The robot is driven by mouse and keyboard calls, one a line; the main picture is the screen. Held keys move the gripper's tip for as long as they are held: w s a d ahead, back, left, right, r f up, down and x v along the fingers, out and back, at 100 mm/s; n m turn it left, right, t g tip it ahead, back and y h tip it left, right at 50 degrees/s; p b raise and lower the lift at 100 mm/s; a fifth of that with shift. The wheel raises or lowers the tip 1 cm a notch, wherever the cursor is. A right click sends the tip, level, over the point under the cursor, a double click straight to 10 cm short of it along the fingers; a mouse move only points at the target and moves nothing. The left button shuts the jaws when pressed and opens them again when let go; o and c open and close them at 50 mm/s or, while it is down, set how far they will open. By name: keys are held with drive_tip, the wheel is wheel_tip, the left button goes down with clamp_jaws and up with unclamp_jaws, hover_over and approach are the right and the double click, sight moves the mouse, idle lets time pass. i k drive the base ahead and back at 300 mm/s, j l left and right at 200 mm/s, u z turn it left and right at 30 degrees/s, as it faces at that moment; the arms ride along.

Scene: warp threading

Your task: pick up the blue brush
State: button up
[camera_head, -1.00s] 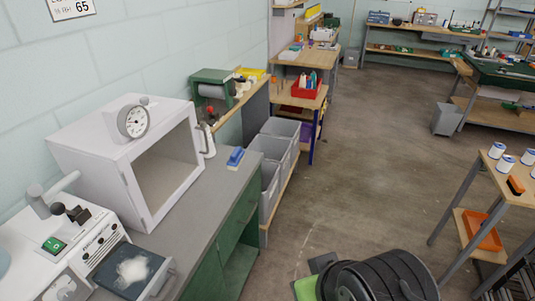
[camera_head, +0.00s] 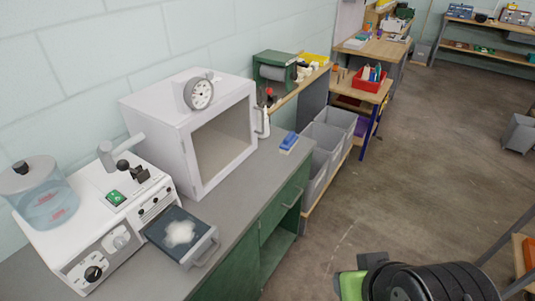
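The blue brush (camera_head: 289,141) lies on the far end of the grey counter (camera_head: 237,191), to the right of the white box-shaped cabinet with a dial (camera_head: 195,125). It has a blue top over a paler lower part. Nothing covers it. My gripper does not show in the head view, so I cannot see whether it is open or shut.
A white machine (camera_head: 98,222) with an open drawer holding white fluff stands at the counter's near end. Grey bins (camera_head: 328,137) sit past the counter's far end. A dark ribbed object (camera_head: 430,283) is at the bottom right. Open floor lies right of the counter.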

sight(290, 140)
drive_tip(key=i+l+u, duration=0.2)
drive_tip(key=u, duration=0.15)
drive_tip(key=i+l+u, duration=0.5)
drive_tip(key=u, duration=0.15)
drive_tip(key=i+l+u, duration=0.15)
drive_tip(key=l+u, duration=0.5)
drive_tip(key=l, duration=0.15)
drive_tip(key=i+l+u, duration=0.1)
drive_tip(key=l+u, duration=0.6)
drive_tip(key=l, duration=0.2)
